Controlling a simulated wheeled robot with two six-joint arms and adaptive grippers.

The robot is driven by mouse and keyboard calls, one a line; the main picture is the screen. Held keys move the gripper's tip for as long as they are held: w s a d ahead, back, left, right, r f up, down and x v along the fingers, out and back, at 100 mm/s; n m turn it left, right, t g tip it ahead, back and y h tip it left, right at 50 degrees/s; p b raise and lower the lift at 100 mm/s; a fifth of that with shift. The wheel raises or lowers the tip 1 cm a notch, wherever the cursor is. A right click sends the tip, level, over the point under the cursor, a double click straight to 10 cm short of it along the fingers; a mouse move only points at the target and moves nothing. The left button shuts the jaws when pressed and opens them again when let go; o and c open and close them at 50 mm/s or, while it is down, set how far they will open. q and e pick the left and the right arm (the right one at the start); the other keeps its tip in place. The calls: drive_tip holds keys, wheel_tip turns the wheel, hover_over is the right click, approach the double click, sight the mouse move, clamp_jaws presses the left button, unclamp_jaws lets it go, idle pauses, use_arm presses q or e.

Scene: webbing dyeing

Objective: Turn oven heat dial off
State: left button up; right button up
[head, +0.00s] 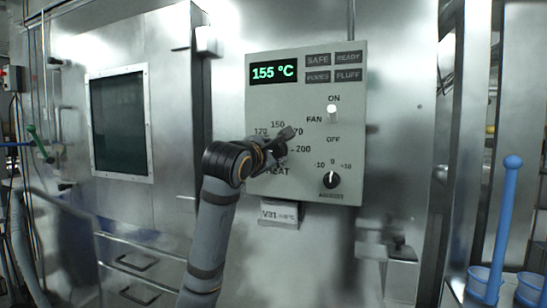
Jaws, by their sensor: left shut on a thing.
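The control panel (352,110) is a light grey box on the oven's metal front, with a green display (274,73) reading 155 °C. The heat dial (281,149) sits at the panel's lower left, amid marks including 120, 150 and 200. My left gripper (283,143) is at this dial and shut on it. The gripper covers most of the dial, so its pointer position cannot be told. My right gripper is not in view.
A fan switch (332,113) and a small black adjust knob (331,179) are right of the heat dial. A label (279,213) hangs below the panel. A windowed oven door (119,124) is at left; blue cups (484,284) stand at lower right.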

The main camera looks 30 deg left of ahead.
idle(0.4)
use_arm(q)
drive_tip(key=o, duration=1.1)
drive_tip(key=shift+a, duration=0.1)
drive_tip(key=shift+o, duration=0.2)
drive_tip(key=v, duration=1.2)
drive_tip(key=shift+f, duration=0.1)
